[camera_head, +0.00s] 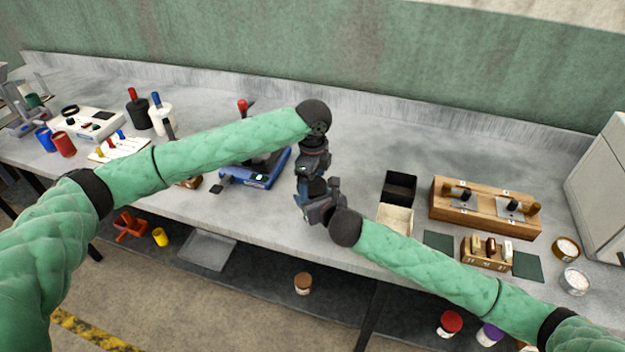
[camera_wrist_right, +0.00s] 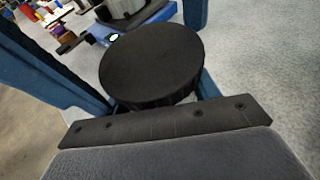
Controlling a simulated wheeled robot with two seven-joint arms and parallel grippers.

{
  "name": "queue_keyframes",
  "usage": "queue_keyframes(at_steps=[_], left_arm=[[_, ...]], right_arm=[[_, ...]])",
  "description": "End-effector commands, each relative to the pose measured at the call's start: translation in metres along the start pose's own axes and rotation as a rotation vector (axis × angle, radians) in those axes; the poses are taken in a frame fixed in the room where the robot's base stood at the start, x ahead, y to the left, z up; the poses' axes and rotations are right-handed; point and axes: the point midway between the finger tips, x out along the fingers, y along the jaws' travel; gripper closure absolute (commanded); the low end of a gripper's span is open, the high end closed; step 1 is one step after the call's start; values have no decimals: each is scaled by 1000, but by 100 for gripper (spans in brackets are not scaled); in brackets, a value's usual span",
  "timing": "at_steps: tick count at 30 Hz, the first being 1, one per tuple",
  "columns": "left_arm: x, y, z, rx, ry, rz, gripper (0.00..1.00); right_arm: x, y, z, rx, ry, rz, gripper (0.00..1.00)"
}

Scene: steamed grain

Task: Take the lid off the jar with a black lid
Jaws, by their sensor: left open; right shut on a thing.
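A round black lid (camera_wrist_right: 152,65) fills the middle of the right wrist view, between the blue fingers of my right gripper (camera_wrist_right: 150,85), which is shut on it. The lid is seen from above and hides what is under it, so I cannot tell whether the jar is below. In the head view my right gripper (camera_head: 316,197) is over the bench's front part. My left gripper (camera_head: 308,180) is open and comes down close by it from above. The two grippers overlap there and hide the jar and lid in the head view.
A blue device (camera_head: 262,172) stands left of my grippers. A black box (camera_head: 399,187) and a wooden rack (camera_head: 485,212) stand to the right. Jars with brown (camera_head: 303,279), red (camera_head: 452,318) and purple (camera_head: 491,331) lids are below the bench top. The bench behind my grippers is largely clear.

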Motion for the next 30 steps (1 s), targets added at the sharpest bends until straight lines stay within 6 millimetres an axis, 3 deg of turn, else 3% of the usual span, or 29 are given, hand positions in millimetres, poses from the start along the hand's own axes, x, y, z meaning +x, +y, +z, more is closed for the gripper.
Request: queue_keyframes(at_steps=[11,24,30], left_arm=[[-5,2,-2,4,1,4,5],[-47,1,-1,4,1,1,8],[-71,-10,7,2,-24,-34,8]], right_arm=[[1,-4,1,-1,0,-7,100],[1,-3,0,-1,1,-5,100],[1,-2,1,0,0,-4,100]])
